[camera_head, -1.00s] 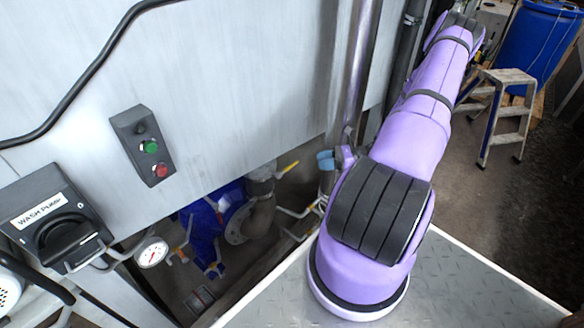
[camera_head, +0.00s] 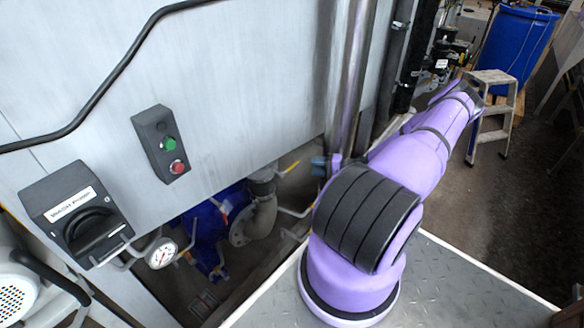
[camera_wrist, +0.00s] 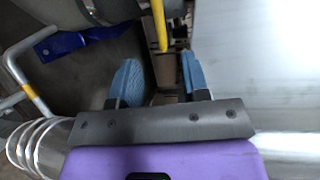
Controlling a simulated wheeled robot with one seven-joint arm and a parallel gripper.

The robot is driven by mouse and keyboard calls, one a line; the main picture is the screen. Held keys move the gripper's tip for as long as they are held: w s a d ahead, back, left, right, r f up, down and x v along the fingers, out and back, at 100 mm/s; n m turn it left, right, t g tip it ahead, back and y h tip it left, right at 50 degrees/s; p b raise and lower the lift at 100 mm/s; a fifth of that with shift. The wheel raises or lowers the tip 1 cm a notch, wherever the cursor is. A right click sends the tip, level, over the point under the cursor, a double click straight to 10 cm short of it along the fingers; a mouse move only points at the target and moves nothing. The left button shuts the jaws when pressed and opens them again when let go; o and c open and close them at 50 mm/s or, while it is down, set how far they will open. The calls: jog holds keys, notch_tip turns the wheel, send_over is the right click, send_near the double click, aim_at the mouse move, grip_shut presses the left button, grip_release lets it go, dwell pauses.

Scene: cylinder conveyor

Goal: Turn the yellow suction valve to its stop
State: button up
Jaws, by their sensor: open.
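The yellow valve lever (camera_head: 290,169) shows as a short yellow bar beside the grey pipe elbow, under the lower edge of the steel panel. In the wrist view, a yellow lever (camera_wrist: 160,25) comes in from the top, with its end just ahead of the gap between my fingers. My gripper (camera_wrist: 160,75) is open and empty, with one blue finger on each side of that gap. I cannot tell whether either finger touches the lever. In the head view, my gripper (camera_head: 320,164) is just right of the lever and mostly hidden by my arm.
The steel panel (camera_head: 240,70) stands close beside my arm, with a button box (camera_head: 160,143) and wash pump switch (camera_head: 75,214). A gauge (camera_head: 161,252), blue pump (camera_head: 203,225) and pipe (camera_head: 262,215) are below. A yellow-banded bent pipe (camera_wrist: 35,95) is left of my fingers.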

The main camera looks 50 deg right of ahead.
aim_at(294, 164)
jog(key=x, duration=1)
grip_shut()
